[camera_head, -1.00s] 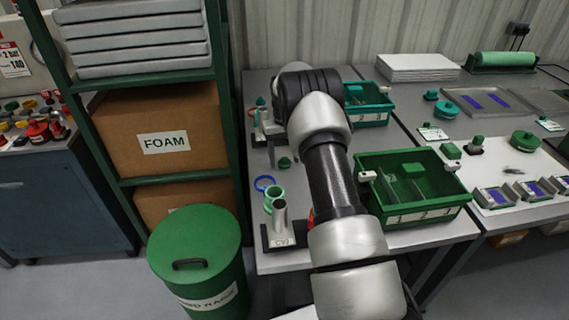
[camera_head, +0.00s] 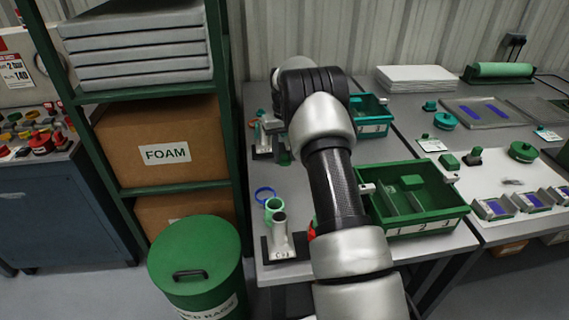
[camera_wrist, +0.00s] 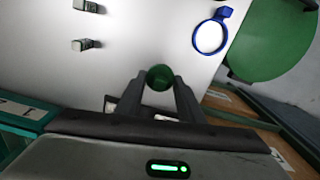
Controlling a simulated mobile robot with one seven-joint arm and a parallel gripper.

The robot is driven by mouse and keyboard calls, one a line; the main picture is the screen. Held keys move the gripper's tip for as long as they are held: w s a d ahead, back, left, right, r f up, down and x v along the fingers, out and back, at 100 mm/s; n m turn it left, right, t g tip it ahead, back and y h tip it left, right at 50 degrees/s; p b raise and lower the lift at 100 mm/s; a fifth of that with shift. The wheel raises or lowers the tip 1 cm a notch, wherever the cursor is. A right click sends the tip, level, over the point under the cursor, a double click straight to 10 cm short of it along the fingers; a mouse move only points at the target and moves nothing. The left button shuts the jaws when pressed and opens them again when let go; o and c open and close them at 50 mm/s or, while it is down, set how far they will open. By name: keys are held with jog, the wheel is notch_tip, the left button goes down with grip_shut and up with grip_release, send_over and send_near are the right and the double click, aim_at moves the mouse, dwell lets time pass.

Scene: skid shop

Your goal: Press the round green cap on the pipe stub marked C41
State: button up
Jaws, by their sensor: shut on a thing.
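The round green cap (camera_wrist: 160,76) is between the fingertips of my gripper (camera_wrist: 160,84) in the wrist view. The fingers are shut on it, above the pale bench top. In the head view my own arm covers most of the gripper. A grey pipe stub (camera_head: 279,232) stands upright on a dark stand at the bench's front left corner. Its white label (camera_head: 283,254) is too small to read surely. Another small stand with a label (camera_head: 263,149) is farther back, partly hidden by my arm.
A blue ring (camera_head: 265,194) and a green ring (camera_head: 274,204) are near the front stub; the blue ring shows in the wrist view (camera_wrist: 196,47). A green divided bin (camera_head: 425,226) is right of my arm. A green waste barrel (camera_head: 192,250) and shelving (camera_head: 165,188) flank the bench's left.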

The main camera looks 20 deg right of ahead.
aim_at(289, 163)
jog(key=r, duration=0.2)
jog(key=s+r+p, duration=0.1)
jog(key=s+r, duration=0.1)
jog(key=r, duration=0.1)
jog(key=shift+d+r+p, duration=0.3)
jog(key=shift+d+r, duration=0.05)
jog(key=shift+d, duration=0.05)
jog(key=s+a+r+p, duration=0.1)
jog(key=s+r+p, duration=0.25)
jog(key=s, duration=1.05)
jog(key=s+r+p, duration=0.3)
jog(key=s+r, duration=0.1)
jog(key=s, duration=0.9)
jog(key=shift+f+b, duration=2.35)
jog(key=shift+f, duration=0.3)
jog(key=shift+f, duration=0.65)
jog(key=o, duration=1.5)
jog(key=shift+r, duration=0.1)
